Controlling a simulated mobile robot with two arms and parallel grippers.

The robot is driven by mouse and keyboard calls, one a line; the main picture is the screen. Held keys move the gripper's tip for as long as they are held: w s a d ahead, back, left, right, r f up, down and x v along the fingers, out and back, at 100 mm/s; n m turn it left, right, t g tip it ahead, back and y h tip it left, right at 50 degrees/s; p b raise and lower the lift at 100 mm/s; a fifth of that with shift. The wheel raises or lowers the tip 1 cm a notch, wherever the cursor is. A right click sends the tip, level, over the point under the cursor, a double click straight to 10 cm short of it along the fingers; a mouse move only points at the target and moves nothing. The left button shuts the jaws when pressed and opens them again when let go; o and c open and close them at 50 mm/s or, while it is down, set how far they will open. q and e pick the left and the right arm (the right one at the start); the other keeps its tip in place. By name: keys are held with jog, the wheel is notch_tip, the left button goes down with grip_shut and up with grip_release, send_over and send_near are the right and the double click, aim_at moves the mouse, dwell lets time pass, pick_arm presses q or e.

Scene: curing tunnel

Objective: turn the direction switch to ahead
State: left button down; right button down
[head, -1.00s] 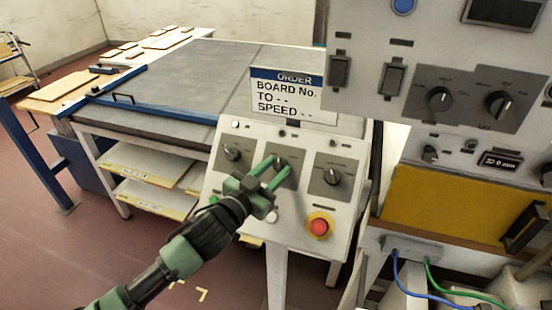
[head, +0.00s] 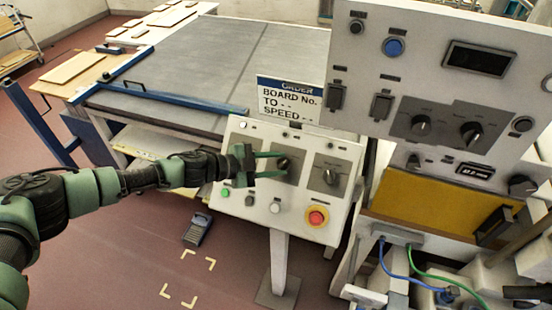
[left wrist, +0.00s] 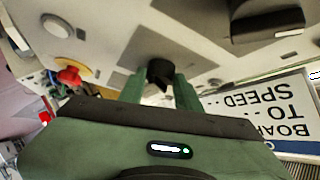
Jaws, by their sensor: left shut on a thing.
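A grey-white sloped control panel (head: 262,212) carries three rotary switches in a row. My left gripper (head: 283,164) comes in from the left, with its green fingers at the middle rotary switch (head: 284,162). In the left wrist view its fingers (left wrist: 158,88) stand on both sides of the dark knob (left wrist: 160,70) and are shut on it. The switch labels are too small to read, and the fingers partly hide the knob, so I cannot tell its setting. My right gripper is not seen.
A red stop button (head: 317,216) on a yellow ring sits below the right rotary switch (head: 330,176). An order sign (head: 290,98) stands behind the panel. A taller grey control box (head: 385,75) is at the right.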

pick_arm(q)
jog(key=shift+w+r+m+g, duration=0.15)
jog(key=shift+r+m+g, duration=0.05)
jog(key=shift+m+g, duration=0.6)
jog(key=shift+y, duration=0.3)
jog(key=c, duration=1)
grip_release()
jog(key=shift+d, duration=0.1)
jog(key=shift+f, duration=0.1)
jog(key=b+v, duration=0.1)
jog(key=v, duration=0.7)
jog(key=shift+b, duration=0.4)
jog(key=shift+d, duration=0.1)
